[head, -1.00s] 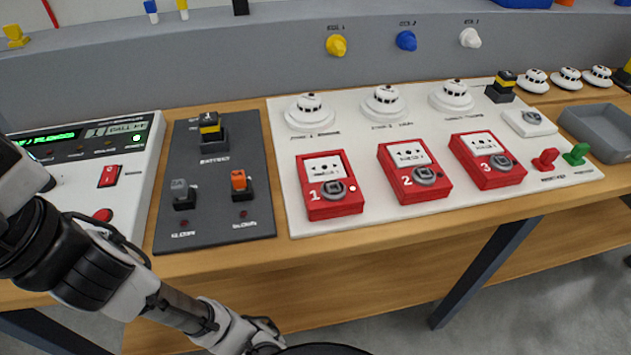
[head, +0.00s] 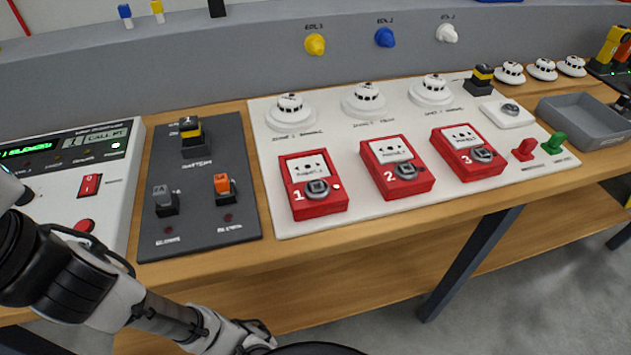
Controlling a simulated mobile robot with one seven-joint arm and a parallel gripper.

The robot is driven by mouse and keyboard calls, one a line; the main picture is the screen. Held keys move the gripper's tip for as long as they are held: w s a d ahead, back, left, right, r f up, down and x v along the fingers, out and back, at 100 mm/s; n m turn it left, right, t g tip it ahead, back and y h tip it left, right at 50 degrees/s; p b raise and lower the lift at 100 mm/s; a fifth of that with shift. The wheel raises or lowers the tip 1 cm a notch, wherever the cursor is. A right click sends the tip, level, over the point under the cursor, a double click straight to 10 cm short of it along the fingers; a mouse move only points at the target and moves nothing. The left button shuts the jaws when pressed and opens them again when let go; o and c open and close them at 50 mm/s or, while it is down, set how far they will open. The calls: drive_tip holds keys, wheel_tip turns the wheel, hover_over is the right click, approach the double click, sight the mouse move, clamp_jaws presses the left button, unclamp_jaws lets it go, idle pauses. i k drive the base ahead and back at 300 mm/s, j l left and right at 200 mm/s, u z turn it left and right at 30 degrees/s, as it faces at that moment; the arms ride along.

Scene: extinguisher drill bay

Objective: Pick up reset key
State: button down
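No thing here carries a readable reset key label. I cannot tell whether either is the reset key. Three red call points (head: 319,184) numbered 1, 2 and 3 sit on the board, each with a round grey piece on its front. My arm crosses the lower left, far from the red and green pieces. My gripper's fingertips are not in view.
A grey tray (head: 590,138) lies right of the board. A dark switch panel (head: 192,238) and a white control panel (head: 118,200) with a green display lie left. White detectors (head: 291,113) line the board's back. Floor is clear at lower right.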

sight(526, 146)
drive_tip(key=j+z, duration=0.2)
drive_tip(key=z, duration=0.25)
drive_tip(key=j+z, duration=0.15)
drive_tip(key=z, duration=0.3)
drive_tip(key=k+j+z, duration=0.15)
drive_tip(key=z, duration=0.3)
